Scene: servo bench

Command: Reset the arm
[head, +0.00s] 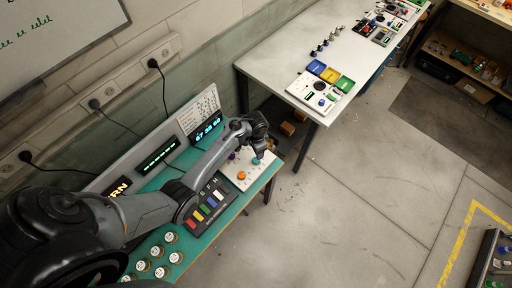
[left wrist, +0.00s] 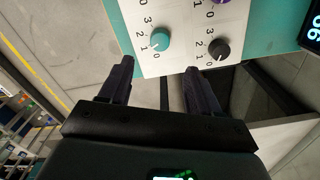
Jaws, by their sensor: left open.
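My left arm reaches in from the left in the head view, and its gripper (head: 258,150) is over the far right end of the green bench (head: 200,238). In the left wrist view the gripper (left wrist: 157,78) has its two dark fingers apart with nothing between them. Just beyond the fingertips is a white knob panel (left wrist: 183,20) with a teal knob (left wrist: 159,40), a dark knob (left wrist: 219,48) and a partly cut-off purple knob (left wrist: 219,2). In the head view the panel also shows an orange knob (head: 241,175). My right gripper is not in view.
A panel of coloured keys (head: 209,206) and several white-topped round items (head: 162,271) are on the bench. Lit displays (head: 158,156) stand along its back. A white table (head: 290,50) with coloured bins (head: 330,74) stands beyond. Open floor lies to the right.

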